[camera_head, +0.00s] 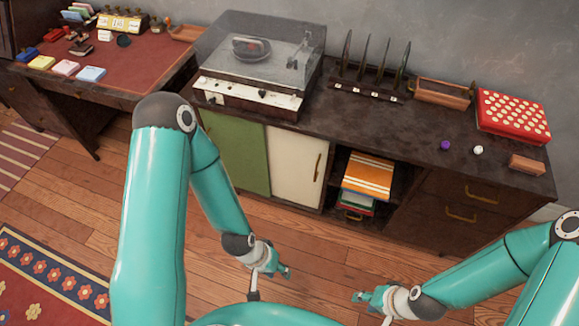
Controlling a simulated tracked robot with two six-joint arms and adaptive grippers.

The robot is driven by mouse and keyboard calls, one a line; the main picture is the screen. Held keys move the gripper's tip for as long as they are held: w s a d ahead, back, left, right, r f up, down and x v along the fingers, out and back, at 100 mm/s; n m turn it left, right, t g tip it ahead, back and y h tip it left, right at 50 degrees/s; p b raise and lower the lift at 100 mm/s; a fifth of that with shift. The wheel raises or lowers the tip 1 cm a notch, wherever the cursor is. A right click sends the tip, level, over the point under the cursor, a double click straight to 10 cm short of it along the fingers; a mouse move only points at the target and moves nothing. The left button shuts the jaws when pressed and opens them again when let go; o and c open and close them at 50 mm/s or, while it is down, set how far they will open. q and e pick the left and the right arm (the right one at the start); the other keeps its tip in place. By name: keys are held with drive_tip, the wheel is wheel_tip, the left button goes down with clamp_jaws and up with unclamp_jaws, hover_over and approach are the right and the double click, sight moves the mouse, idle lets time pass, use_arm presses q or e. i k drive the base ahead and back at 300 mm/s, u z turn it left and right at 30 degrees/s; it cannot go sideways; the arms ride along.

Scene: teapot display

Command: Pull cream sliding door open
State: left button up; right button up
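The cream sliding door (290,165) is in the front of the dark sideboard, right of a green door (235,150). It has a thin upright brass handle (317,167) near its right edge. To its right is an open compartment. My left gripper (285,271) is below the cream door, in front of the sideboard and apart from it. My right gripper (359,297) is lower and further right, also away from the sideboard. Both grippers are small here, and their finger openings are unclear. Nothing is visibly held.
The open compartment holds orange striped sleeves (368,176) and other flat items. A record player (255,65), a rack (370,75) and a red dotted box (513,117) stand on top. A desk (110,92) is at left. Wooden floor (325,262) lies clear in front.

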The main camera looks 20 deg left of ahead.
sight(297, 162)
drive_tip(key=z, duration=0.6)
drive_tip(key=k, duration=1.3)
drive_tip(key=u, duration=0.65)
drive_tip(key=i, duration=1.05)
drive_tip(key=z, duration=0.05)
